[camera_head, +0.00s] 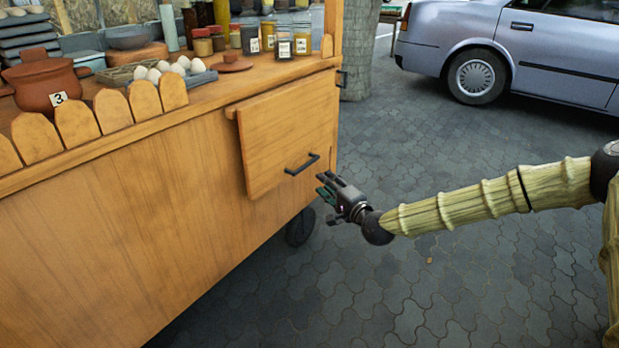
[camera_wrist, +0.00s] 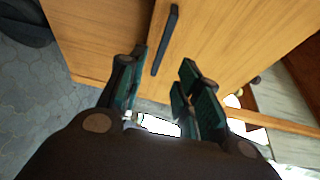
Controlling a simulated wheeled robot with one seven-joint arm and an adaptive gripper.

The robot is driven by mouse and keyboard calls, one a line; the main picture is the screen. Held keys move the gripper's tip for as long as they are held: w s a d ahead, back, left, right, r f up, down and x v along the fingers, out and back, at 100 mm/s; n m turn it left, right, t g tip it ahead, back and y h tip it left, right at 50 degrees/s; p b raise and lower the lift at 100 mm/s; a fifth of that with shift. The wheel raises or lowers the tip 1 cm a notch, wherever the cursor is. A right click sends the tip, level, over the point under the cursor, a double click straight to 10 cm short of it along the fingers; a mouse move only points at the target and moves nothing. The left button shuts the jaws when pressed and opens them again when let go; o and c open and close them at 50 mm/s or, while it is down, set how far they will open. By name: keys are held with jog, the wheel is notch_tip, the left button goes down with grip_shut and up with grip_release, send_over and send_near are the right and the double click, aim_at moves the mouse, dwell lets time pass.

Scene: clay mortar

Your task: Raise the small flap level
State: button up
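The small flap (camera_head: 283,130) is a wooden panel on the cart's side, near its right end. It hangs down below the counter edge, and I cannot tell its exact tilt. A dark bar handle (camera_head: 302,164) sits near its lower edge. My gripper (camera_head: 326,186) is just right of and below the handle, with a small gap visible between them. In the wrist view my gripper (camera_wrist: 164,72) has its fingers spread. The handle (camera_wrist: 166,38) lies ahead of them, its near end showing between the fingertips. The flap (camera_wrist: 225,40) fills the upper middle there. Nothing is held.
The wooden cart (camera_head: 150,220) carries a clay pot (camera_head: 45,86), eggs (camera_head: 168,70) and several jars (camera_head: 284,46) on its counter. A cart wheel (camera_head: 300,227) stands below the flap. A silver car (camera_head: 520,50) is parked behind. The paved ground (camera_head: 420,290) is clear.

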aim_at(307, 166)
jog(key=b+x, duration=0.4)
jog(key=x, duration=0.7)
jog(key=shift+d+r, duration=0.1)
jog(key=shift+d, duration=0.05)
grip_shut()
jog(key=shift+d, duration=0.2)
jog(key=shift+a, duration=0.1)
jog(key=shift+r+p, duration=0.15)
jog(key=shift+p, duration=0.3)
